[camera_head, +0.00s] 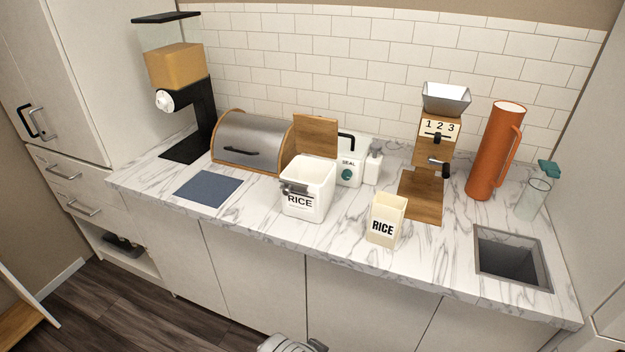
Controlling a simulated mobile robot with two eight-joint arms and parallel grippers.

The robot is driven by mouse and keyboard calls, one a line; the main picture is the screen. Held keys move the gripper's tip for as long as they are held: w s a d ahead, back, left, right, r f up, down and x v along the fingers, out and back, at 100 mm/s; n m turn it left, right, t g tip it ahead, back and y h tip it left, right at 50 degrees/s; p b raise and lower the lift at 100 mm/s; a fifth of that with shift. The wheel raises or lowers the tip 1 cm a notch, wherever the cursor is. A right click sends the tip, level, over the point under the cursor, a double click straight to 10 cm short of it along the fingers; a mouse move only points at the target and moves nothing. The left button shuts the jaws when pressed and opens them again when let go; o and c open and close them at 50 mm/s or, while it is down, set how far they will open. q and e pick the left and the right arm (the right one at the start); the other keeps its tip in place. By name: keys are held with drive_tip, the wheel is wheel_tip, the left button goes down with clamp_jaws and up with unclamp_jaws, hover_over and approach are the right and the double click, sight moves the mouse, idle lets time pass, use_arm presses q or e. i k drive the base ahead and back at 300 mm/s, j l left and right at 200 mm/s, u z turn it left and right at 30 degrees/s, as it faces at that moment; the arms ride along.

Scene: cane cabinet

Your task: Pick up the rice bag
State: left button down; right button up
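The rice bag (386,220) is a cream, open-topped, upright packet with RICE in black on its front. It stands on the marble counter (340,262) near the front edge, right of centre. A larger white container (309,193), also marked RICE, stands to its left, with an open top and a metal clasp on its front. Neither of my grippers shows clearly. A grey metal part is cut off by the bottom edge, and I cannot tell what it is. Nothing touches the bag.
Behind the bag stand a wooden dispenser marked 1 2 3 (437,135), an orange jug (494,150) and a white SEAL box (349,172). A square recess (512,257) opens at right. A bread box (248,140) and blue mat (208,188) are at left. The counter before the bag is clear.

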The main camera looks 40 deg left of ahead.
sight(388, 210)
drive_tip(key=i+l+u, duration=0.3)
drive_tip(key=l, duration=0.35)
drive_tip(key=i+l+u, duration=0.15)
drive_tip(key=l, duration=0.2)
drive_tip(key=i+l+u, duration=0.1)
drive_tip(key=l, duration=0.25)
drive_tip(key=i, duration=0.05)
